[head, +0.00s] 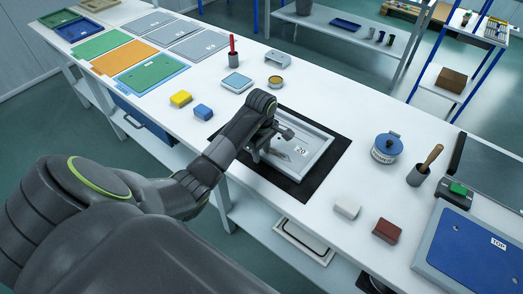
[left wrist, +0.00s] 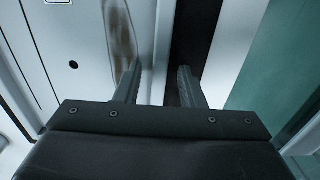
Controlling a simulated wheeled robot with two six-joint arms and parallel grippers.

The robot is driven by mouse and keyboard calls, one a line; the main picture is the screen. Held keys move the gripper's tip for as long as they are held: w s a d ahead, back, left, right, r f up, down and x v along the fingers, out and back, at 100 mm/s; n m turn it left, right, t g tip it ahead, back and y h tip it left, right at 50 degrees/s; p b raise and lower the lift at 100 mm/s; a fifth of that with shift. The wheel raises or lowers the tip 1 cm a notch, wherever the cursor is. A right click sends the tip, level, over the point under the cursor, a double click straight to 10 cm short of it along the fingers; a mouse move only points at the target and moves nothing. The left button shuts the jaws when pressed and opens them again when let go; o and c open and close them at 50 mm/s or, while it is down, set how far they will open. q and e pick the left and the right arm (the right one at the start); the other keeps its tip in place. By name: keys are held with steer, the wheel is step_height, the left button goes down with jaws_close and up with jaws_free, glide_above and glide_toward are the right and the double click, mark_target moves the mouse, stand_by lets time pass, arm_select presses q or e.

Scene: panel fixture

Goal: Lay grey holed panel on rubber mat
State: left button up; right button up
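The grey holed panel (head: 318,153) lies on the black rubber mat (head: 262,170), with mat showing around it. It has a raised pale rim, a white label and a brownish smear. In the left wrist view the panel (left wrist: 85,60) shows one dark hole and part of the smear. My left gripper (head: 262,158) is at the panel's near left edge. Its fingers (left wrist: 158,85) are apart, one over the panel side and the other over the mat (left wrist: 188,45). Whether they touch the rim is hard to tell. My right gripper is not in view.
A blue-lidded tin (head: 386,148), a brush in a holder (head: 418,176), a white block (head: 347,207) and a brown block (head: 387,231) stand right of the mat. Yellow (head: 181,99) and blue (head: 203,112) blocks lie left. Coloured panels (head: 150,72) lie further left.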

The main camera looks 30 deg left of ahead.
arm_select(q)
step_height(320, 180, up, 5)
steer(key=shift+f+b, duration=0.1)
steer(key=shift+b, duration=0.45)
step_height(320, 180, up, 7)
steer(key=p, duration=0.7)
